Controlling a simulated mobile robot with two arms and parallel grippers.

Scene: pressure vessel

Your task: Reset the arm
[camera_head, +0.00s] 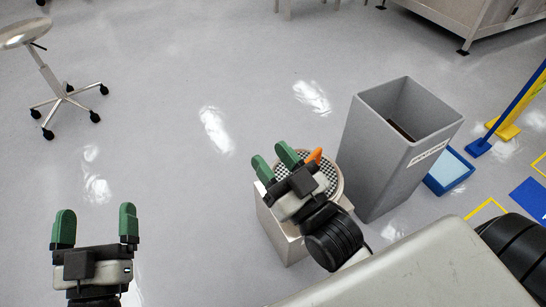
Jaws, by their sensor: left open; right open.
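My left gripper (94,229) is at the lower left, with its two green fingers apart and nothing between them. My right gripper (273,163) is near the middle, also with green fingers apart and no object visible between them. In the picture it overlaps a round checkered dish (334,180) on a pale box-like stand (280,237). An orange item (316,155) shows just beside the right gripper's finger; most of it is hidden. I cannot tell whether the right gripper touches the dish.
A tall grey bin (375,160) with a dark item inside stands right of the stand. A wheeled stool (60,85) is at the upper left, and a metal cabinet (470,20) at the upper right. The floor between is clear.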

